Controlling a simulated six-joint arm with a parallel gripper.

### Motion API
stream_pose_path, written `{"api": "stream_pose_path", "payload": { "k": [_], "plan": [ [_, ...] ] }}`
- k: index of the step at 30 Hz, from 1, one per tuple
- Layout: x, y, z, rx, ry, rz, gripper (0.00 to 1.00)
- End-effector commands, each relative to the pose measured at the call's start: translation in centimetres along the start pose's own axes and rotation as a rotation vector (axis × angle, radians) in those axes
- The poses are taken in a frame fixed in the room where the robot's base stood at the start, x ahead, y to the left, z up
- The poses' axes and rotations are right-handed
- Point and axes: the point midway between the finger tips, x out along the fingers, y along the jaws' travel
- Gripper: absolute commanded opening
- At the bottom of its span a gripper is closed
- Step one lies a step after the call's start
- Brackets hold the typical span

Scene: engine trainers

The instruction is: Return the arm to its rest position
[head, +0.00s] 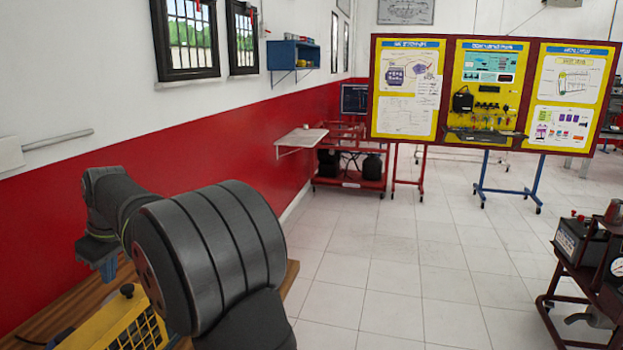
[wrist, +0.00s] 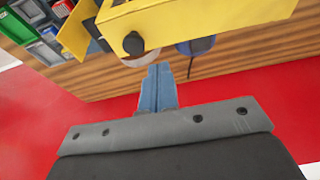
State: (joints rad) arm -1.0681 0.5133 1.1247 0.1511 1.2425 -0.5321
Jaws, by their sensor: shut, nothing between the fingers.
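My gripper (wrist: 158,72) shows in the wrist view as two blue-grey fingers pressed together, with nothing between them. In the head view my gripper (head: 108,270) is small at the left, below my dark arm links, which hide part of the bench. It points down, above the wooden bench (head: 45,318) along the red wall. A yellow case with a grille (head: 135,325) stands on the bench, partly hidden by my arm. In the wrist view a yellow body (wrist: 200,22) with a black knob lies just beyond the fingertips. I cannot tell the exact gap.
In the wrist view, a bin with green, red and grey items (wrist: 50,30) is at the upper left. A red wall (head: 215,150) runs beside the bench. Tiled floor (head: 390,270) is clear to the right. An engine trainer (head: 590,255) stands at the far right.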

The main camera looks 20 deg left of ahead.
Motion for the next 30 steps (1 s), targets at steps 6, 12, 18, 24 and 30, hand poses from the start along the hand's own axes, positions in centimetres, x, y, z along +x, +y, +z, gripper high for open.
{"api": "stream_pose_path", "payload": {
  "k": [6,12,18,24,30],
  "plan": [
    [-0.2,0.0,-0.1,0.000,0.000,0.000,0.00],
    [0.2,0.0,0.1,0.000,-0.001,0.000,0.00],
    [2.5,0.0,0.8,0.000,-0.002,-0.001,0.00],
    [5.3,0.0,1.7,0.000,-0.002,-0.001,0.00],
    [6.6,0.2,2.1,0.001,0.000,0.000,0.00]
  ]
}}
